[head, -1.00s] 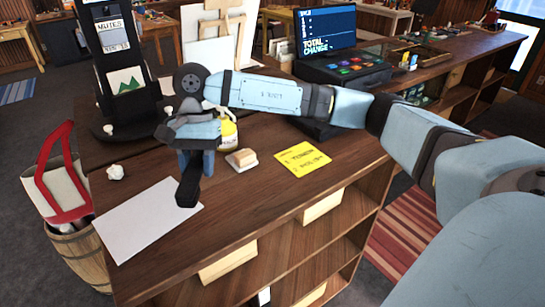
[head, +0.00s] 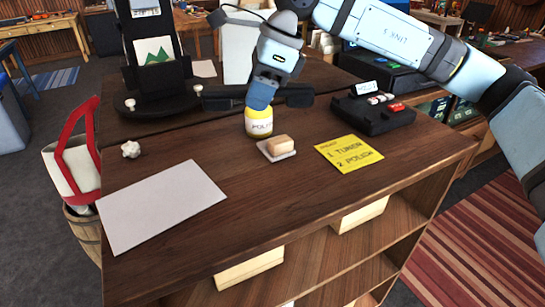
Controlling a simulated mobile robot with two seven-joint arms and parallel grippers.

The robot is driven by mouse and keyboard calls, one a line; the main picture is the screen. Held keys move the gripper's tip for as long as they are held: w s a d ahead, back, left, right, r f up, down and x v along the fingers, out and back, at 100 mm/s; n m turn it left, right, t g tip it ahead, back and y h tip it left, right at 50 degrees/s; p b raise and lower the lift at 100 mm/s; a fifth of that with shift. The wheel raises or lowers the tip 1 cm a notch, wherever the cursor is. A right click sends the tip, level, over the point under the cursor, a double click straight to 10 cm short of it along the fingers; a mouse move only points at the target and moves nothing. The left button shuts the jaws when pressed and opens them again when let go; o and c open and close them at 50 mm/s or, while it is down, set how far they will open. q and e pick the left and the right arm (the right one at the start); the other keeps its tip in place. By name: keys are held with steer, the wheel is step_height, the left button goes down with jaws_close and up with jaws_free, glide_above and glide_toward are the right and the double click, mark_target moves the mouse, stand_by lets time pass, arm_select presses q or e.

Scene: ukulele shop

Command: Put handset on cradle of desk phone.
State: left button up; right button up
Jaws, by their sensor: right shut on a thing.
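The black handset (head: 298,96) lies level, left to right, in the fingers of my right gripper (head: 261,97). The gripper points down and is shut on its middle; both ends stick out. My left gripper is not in view.
A black stand (head: 158,98) is at back left. A register (head: 378,72) is behind the phone.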

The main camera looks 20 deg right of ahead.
mark_target(256, 174)
step_height(256, 174, down, 15)
steer(key=shift+d+f, duration=0.1)
stand_by(0.3)
steer(key=shift+f+b, duration=0.2)
steer(key=shift+b, duration=0.2)
steer(key=o, duration=0.8)
steer(key=shift+r, duration=0.15)
